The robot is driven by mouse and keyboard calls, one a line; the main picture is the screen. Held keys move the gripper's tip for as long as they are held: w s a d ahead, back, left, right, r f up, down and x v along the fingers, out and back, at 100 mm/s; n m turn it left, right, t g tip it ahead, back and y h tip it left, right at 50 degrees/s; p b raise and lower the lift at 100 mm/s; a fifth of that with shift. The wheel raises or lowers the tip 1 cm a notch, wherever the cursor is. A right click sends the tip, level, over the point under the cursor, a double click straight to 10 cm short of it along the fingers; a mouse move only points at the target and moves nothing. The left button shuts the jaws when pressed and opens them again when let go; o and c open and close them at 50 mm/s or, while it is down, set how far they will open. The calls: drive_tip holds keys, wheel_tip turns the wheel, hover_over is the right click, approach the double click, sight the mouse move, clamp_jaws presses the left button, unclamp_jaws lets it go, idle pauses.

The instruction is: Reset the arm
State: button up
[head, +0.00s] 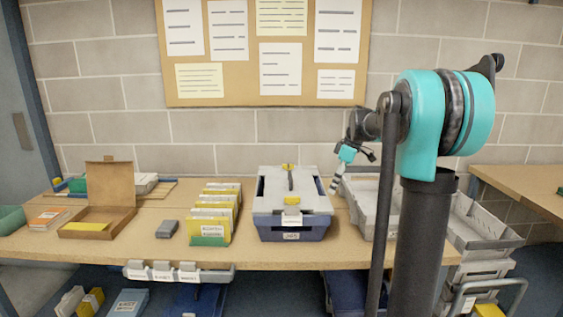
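My arm stands at the right of the head view, a black column with a large teal joint in front of the table (140,250). My gripper (338,183) hangs at the arm's far end, left of the teal joint. It is small in the picture, just right of the blue-and-white lidded box (292,205) and over the left part of the grey tray (365,205). I see nothing held in it. Whether its fingers are open or shut is too small to tell.
An open cardboard box (105,205), yellow card files (215,215) and a small grey block (167,229) stand on the table. A noticeboard (245,90) hangs behind. Grey bins (480,230) stand at right. Bare tabletop shows around the grey block.

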drive_tip(key=s+f+m+t+h, duration=0.1)
drive_tip(key=s+f+m, duration=0.3)
drive_tip(key=s+f, duration=0.3)
drive_tip(key=s+f+m+t+h, duration=0.1)
drive_tip(key=s+f+m, duration=0.4)
drive_tip(key=s, duration=0.8)
drive_tip(key=s+f+m+t+h, duration=0.1)
drive_tip(key=s+f+m, duration=0.3)
drive_tip(key=s+f, duration=0.5)
drive_tip(key=shift+s, duration=0.75)
drive_tip(key=shift+d, duration=0.1)
